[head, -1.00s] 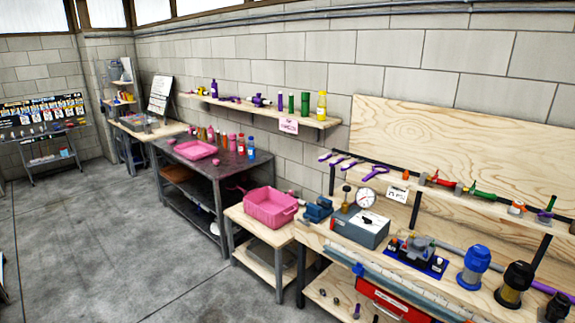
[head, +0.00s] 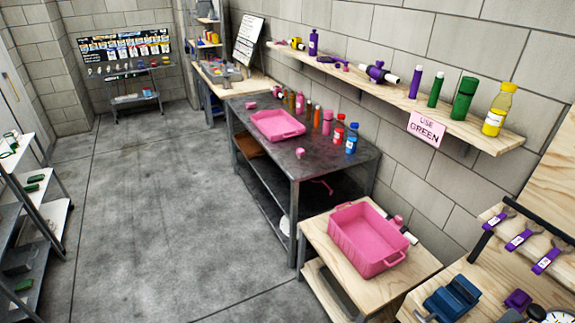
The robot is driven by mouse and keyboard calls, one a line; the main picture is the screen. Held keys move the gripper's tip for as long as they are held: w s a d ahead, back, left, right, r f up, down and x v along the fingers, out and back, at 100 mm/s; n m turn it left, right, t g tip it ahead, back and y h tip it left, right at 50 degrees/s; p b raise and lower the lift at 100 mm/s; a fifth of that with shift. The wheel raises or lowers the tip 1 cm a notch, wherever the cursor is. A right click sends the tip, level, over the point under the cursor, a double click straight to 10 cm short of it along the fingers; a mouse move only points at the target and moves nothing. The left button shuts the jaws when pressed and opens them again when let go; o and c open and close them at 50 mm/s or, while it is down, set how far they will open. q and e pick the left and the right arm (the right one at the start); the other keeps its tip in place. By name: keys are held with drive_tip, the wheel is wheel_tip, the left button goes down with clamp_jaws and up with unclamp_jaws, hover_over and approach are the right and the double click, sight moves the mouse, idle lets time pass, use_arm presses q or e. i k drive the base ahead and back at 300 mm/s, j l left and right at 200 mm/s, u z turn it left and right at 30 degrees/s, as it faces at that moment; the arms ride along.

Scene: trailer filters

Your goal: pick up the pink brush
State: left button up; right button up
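I cannot pick out a pink brush for certain. A small pink item (head: 299,152) lies at the front right of the dark workbench top. Another small pink item (head: 250,92) is at that bench's back left. A thin pink piece (head: 322,185) shows in the shadow below the bench top, too dark to identify. A further pink item (head: 397,221) is partly hidden behind the deep pink tub. Neither of my grippers is in view.
The dark workbench (head: 335,163) holds a shallow pink tray (head: 278,125) and several bottles. A deep pink tub (head: 368,241) stands on a low wooden table (head: 318,236). A wall shelf (head: 455,123) holds bottles. A rack (head: 47,215) stands at left. The concrete floor (head: 170,190) between is clear.

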sight(300, 153)
drive_tip(key=i+z, duration=0.1)
drive_tip(key=i, duration=0.4)
drive_tip(key=j+z, duration=0.1)
drive_tip(key=z, duration=0.55)
drive_tip(key=i, duration=0.05)
